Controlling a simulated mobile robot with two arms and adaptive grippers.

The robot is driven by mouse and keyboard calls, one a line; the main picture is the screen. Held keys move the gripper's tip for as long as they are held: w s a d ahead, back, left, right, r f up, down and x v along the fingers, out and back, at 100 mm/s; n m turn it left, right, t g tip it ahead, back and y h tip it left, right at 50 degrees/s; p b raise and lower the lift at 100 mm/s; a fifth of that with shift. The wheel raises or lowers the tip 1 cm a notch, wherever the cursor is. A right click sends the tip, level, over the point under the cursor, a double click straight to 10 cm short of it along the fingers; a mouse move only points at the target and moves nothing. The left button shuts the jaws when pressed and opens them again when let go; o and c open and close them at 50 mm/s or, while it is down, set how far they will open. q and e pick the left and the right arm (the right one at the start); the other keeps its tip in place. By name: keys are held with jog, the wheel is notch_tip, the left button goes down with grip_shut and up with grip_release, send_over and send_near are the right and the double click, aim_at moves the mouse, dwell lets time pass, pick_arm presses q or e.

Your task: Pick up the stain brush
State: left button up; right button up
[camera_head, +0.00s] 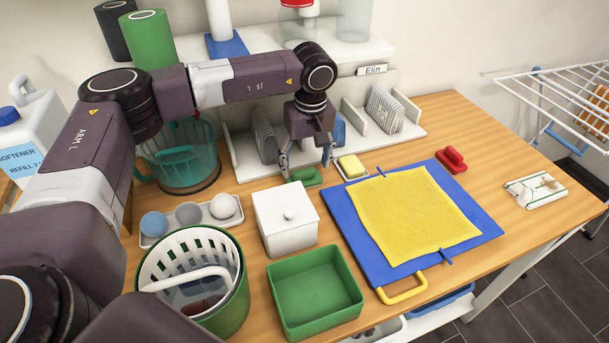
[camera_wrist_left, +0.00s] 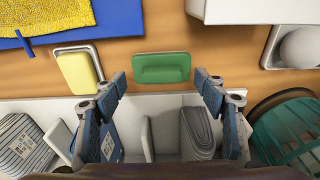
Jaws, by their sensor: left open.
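A green block-shaped piece, possibly the stain brush (camera_head: 305,177), lies on the wooden table in front of the white rack. In the left wrist view the green piece (camera_wrist_left: 161,68) lies between and just beyond my fingertips. A red brush-like piece (camera_head: 452,160) with a raised grip lies farther right, beside the blue board; I cannot tell for certain which of the two is the stain brush. My left gripper (camera_head: 306,166) points down over the green piece, open and empty; it also shows in the left wrist view (camera_wrist_left: 160,84). My right gripper is not in view.
A yellow sponge (camera_head: 352,166) in a white dish lies close right of the green piece. A white rack (camera_head: 245,160) stands behind, a lidded white box (camera_head: 287,220) in front. A blue board (camera_head: 357,228) with a yellow cloth (camera_head: 415,215) covers the middle right.

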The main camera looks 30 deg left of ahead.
aim_at(304, 177)
pick_arm(q)
jog(key=f, duration=0.1)
jog(key=a+f, duration=0.1)
jog(key=shift+w+f, duration=0.15)
jog(key=shift+f, duration=0.2)
jog(key=shift+d, duration=0.2)
jog(key=c, duration=1.2)
jog(key=shift+c, duration=0.2)
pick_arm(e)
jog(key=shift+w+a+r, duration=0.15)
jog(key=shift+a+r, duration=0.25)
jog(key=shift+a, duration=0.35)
pick_arm(q)
jog(key=shift+r, duration=0.15)
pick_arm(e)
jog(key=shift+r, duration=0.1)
